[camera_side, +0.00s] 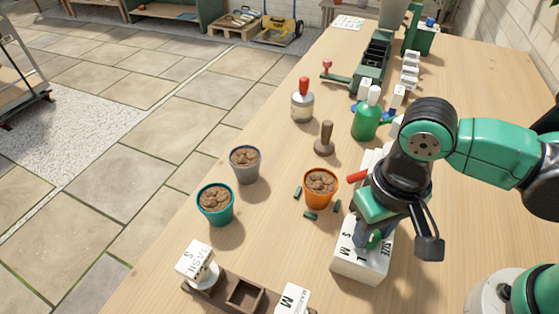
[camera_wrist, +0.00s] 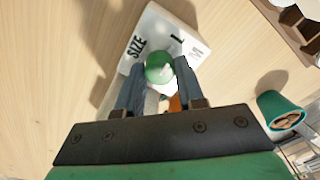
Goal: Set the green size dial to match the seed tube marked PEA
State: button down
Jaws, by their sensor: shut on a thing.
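The green size dial (camera_wrist: 158,66) sits on a white box (camera_wrist: 200,48) lettered SIZE and L in the wrist view. In the side view the box (camera_side: 352,262) shows S, M and L, and the dial (camera_side: 374,240) is mostly hidden by my gripper. My gripper (camera_wrist: 160,76) is shut on the dial, one finger on each side. The dial's pointer cannot be made out. A tag reading BASIL S (camera_side: 194,260) and a tag with an M (camera_side: 294,298) stand at a brown rack (camera_side: 225,292). No PEA marking is readable.
An orange pot (camera_side: 321,200) of soil stands left of the box, with small dark green pieces around it. A teal pot (camera_side: 216,216) and a grey pot (camera_side: 245,176) stand farther left. A wooden tamper (camera_side: 325,140) and a green bottle (camera_side: 367,122) stand behind.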

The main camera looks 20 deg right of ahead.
jog(key=shift+n, duration=0.4)
jog(key=c, duration=0.5)
grip_release()
jog(key=shift+c, duration=0.2)
jog(key=shift+r, duration=0.1)
jog(key=shift+r, duration=2.7)
